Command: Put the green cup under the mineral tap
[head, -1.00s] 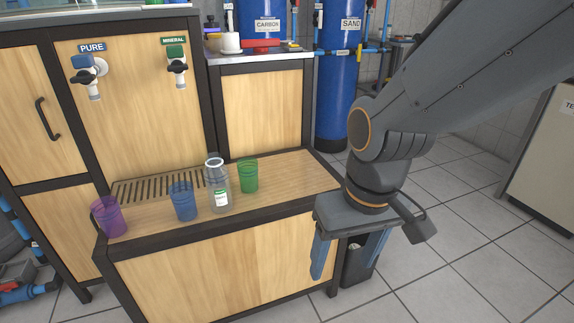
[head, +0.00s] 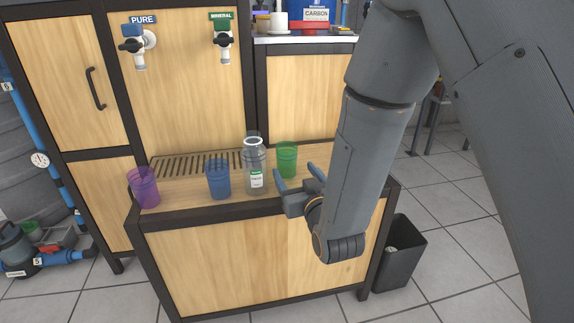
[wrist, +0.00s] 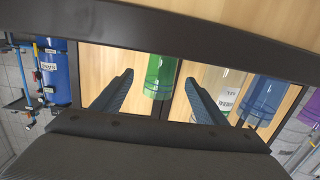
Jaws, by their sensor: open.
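The green cup (head: 287,158) is a clear green tumbler standing on the wooden shelf of the rack, right of a clear bottle. My gripper (head: 296,174) is open and empty, low at the shelf's front edge, its fingers pointing toward the green cup. In the wrist view the green cup (wrist: 160,74) shows beyond and between the two spread fingertips (wrist: 160,78), apart from both. The mineral tap (head: 224,40), under a green MINERAL label, is on the wooden panel above the shelf, up and left of the cup.
The clear bottle (head: 255,168), blue cup (head: 218,180) and purple cup (head: 144,188) stand left of the green cup. A slotted drain (head: 190,164) lies below the taps. The pure tap (head: 138,46) is further left. A dark bin (head: 402,255) stands right of the rack.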

